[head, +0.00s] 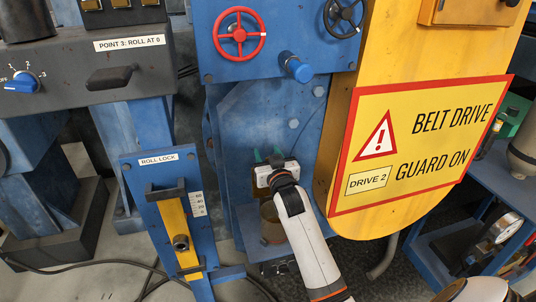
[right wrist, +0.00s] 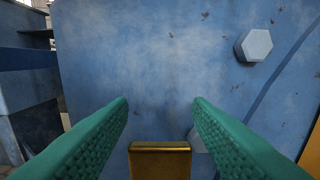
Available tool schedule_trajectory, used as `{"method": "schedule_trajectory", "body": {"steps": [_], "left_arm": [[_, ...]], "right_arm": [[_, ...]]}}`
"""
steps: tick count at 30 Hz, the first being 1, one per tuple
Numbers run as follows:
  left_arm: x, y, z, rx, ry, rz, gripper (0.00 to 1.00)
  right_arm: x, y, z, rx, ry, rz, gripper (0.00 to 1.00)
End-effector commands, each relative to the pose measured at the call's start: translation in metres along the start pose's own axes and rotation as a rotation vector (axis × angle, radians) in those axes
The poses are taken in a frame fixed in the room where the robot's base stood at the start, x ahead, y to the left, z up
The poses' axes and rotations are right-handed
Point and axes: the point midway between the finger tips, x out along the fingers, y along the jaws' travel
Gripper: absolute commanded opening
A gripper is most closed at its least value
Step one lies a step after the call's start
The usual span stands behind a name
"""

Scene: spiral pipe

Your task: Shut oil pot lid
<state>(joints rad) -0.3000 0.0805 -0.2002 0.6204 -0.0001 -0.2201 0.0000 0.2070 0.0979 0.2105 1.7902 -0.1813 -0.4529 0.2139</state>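My right gripper (head: 268,155) reaches up to the blue machine panel in the middle of the head view. In the right wrist view its two green ridged fingers (right wrist: 160,103) are wide apart, with nothing clamped between them. A brass-coloured flat piece (right wrist: 160,160), perhaps the raised oil pot lid, shows low between the fingers and touches neither as far as I can see. In the head view a brownish cylindrical pot (head: 271,224) sits below the gripper, partly hidden by my right arm. The lid's hinge and exact angle are hidden. My left gripper is not in view.
The blue panel (right wrist: 165,50) with a hex bolt (right wrist: 254,45) stands close behind the fingers. A yellow belt guard (head: 345,130) with a warning sign is at right. A red handwheel (head: 239,31) and blue knob (head: 296,67) are above. The roll lock (head: 170,215) stands left.

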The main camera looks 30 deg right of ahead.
Motion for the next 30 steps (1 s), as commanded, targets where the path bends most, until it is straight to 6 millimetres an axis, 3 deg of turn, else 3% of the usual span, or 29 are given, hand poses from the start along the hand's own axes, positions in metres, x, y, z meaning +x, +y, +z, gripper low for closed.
{"method": "schedule_trajectory", "body": {"steps": [1,8,20,26,30], "left_arm": [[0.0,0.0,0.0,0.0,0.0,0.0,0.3],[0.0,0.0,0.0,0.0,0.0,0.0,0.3],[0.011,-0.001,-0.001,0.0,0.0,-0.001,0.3],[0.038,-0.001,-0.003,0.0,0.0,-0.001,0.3],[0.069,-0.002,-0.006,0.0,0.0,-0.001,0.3]], "right_arm": [[0.0,0.0,0.0,0.0,0.0,0.0,0.39],[0.0,0.0,0.0,0.0,0.0,0.0,0.01],[-0.005,0.0,-0.003,0.001,-0.034,0.001,0.0],[-0.018,0.001,-0.007,0.004,-0.134,0.001,0.0],[-0.033,0.0,-0.01,0.005,-0.248,0.0,0.0]]}}
